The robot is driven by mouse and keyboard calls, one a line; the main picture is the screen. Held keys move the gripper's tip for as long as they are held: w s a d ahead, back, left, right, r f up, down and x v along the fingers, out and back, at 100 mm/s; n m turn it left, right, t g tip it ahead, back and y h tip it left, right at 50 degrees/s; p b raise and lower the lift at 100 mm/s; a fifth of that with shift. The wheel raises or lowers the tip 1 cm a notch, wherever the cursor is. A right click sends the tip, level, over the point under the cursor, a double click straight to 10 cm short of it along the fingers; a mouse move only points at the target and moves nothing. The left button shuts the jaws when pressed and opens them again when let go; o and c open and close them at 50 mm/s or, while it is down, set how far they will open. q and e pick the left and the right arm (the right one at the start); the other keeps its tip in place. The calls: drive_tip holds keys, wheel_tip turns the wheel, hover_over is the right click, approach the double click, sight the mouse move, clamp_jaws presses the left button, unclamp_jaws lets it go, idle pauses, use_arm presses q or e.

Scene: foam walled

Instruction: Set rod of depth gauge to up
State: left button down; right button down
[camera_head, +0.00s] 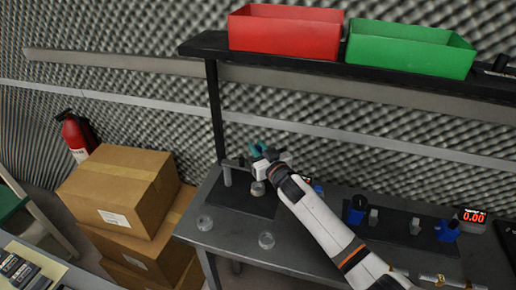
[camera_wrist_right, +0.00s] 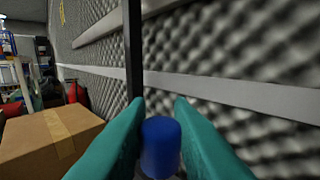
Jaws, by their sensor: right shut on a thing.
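The depth gauge (camera_head: 228,174) stands on a dark mat at the left end of the workbench, with an upright grey post and a short arm at its top. My right gripper (camera_head: 258,149) is above and just right of the post, its teal fingers partly covering the gauge. In the right wrist view, the fingers (camera_wrist_right: 160,128) are on both sides of a blue cylindrical piece (camera_wrist_right: 160,145), which looks like the top of the gauge's rod. The lower rod is hidden. A small round part (camera_head: 257,188) shows under the gripper. My left gripper is not in view.
A shelf above the bench carries a red bin (camera_head: 285,35) and a green bin (camera_head: 410,50); its black post (camera_head: 213,110) rises close behind the gauge. Cardboard boxes (camera_head: 118,190) stand left. Blue fixtures (camera_head: 447,232) are at right.

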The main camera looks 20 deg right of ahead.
drive_tip(key=c, duration=1.6)
unclamp_jaws()
drive_tip(key=shift+r, duration=0.35)
drive_tip(key=shift+o, duration=0.2)
drive_tip(key=shift+f, duration=0.1)
drive_tip(key=shift+s+d+f, duration=0.1)
drive_tip(key=shift+s, duration=0.2)
drive_tip(key=s+d+b, duration=0.2)
drive_tip(key=s, duration=0.9)
drive_tip(key=shift+s, duration=0.15)
